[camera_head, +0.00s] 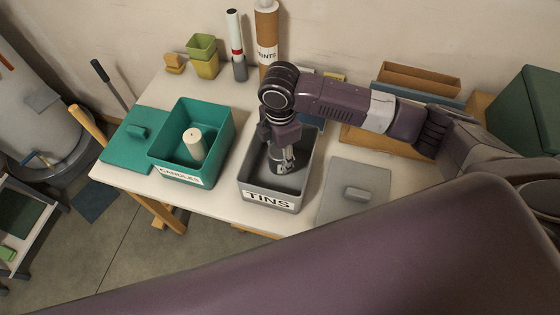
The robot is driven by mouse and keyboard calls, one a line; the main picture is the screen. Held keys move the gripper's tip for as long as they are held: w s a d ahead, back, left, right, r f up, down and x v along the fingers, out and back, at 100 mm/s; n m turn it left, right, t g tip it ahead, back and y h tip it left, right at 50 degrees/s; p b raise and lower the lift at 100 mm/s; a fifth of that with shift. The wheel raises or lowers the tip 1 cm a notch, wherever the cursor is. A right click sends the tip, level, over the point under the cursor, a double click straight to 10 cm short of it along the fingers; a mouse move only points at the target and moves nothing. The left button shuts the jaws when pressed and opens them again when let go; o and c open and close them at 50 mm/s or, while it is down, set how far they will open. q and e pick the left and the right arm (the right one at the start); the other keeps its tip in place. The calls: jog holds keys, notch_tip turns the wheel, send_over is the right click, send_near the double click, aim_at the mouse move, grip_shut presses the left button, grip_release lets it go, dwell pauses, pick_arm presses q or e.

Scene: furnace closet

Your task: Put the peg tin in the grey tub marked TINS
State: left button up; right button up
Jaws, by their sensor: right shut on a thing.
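The grey tub marked TINS (270,201) stands open on the white table. My right gripper (283,166) reaches down inside it from above, with its fingers below the rim. It is shut on a small, dark grey thing, taken to be the peg tin (277,167), which is mostly hidden by the fingers. I cannot tell whether the tin touches the tub floor. My left gripper is not in view.
Left of the tub, a teal tub marked CANDLES (182,178) holds a cream candle (194,144). A grey lid (345,203) lies right of the grey tub, and a teal lid (128,153) lies at far left.

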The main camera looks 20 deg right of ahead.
aim_at(280, 164)
jog(key=shift+f+p, duration=0.3)
jog(key=shift+f, duration=2.05)
jog(key=shift+f, duration=0.1)
jog(key=o, duration=1.4)
notch_tip(280, 164, up, 12)
jog(key=shift+r+b, duration=0.1)
jog(key=shift+b, duration=0.65)
